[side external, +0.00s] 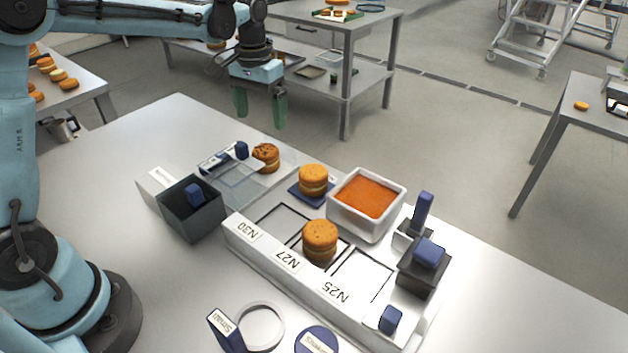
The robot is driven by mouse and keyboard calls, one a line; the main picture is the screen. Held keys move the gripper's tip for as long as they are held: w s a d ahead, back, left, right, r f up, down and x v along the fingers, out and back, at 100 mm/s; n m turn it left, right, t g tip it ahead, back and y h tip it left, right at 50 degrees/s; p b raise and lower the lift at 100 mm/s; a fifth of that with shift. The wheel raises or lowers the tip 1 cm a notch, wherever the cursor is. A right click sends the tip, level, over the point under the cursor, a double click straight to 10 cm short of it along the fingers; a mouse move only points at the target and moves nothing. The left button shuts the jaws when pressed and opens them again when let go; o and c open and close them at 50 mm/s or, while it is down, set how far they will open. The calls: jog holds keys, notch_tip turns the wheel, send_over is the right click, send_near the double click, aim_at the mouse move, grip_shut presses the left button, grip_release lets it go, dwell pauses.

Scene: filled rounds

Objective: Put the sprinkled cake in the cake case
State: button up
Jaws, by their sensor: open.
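My gripper (260,105) hangs above the far side of the table, its two green fingers apart with nothing between them. A round filled cake with dark lumps on top (265,155) is below it, at the back right of a low clear case (233,188) with a blue knob. I cannot tell whether that cake is inside the case or behind its clear wall. A plainer filled cake (313,175) sits on a dark blue pad. Another filled cake, finely speckled on top (320,236), sits in the white rack (262,248) by the N27 label.
A white tub of orange filling (375,230) stands behind the rack. A dark grey bin (200,222) is left. Blue-handled tools (428,252) stand at the rack's right end. A white ring (262,328) and blue labelled pieces (316,341) lie in front. The table's left part is clear.

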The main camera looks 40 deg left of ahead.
jog(key=s+d+m+t, duration=0.1)
jog(key=s+d+t, duration=0.2)
jog(key=s, duration=0.5)
jog(key=s+d+r+t, duration=0.1)
jog(key=s+d+t, duration=0.2)
jog(key=s, duration=0.5)
jog(key=shift+r+m+t, duration=0.25)
jog(key=shift+m+t, duration=0.15)
jog(key=shift+t, duration=0.2)
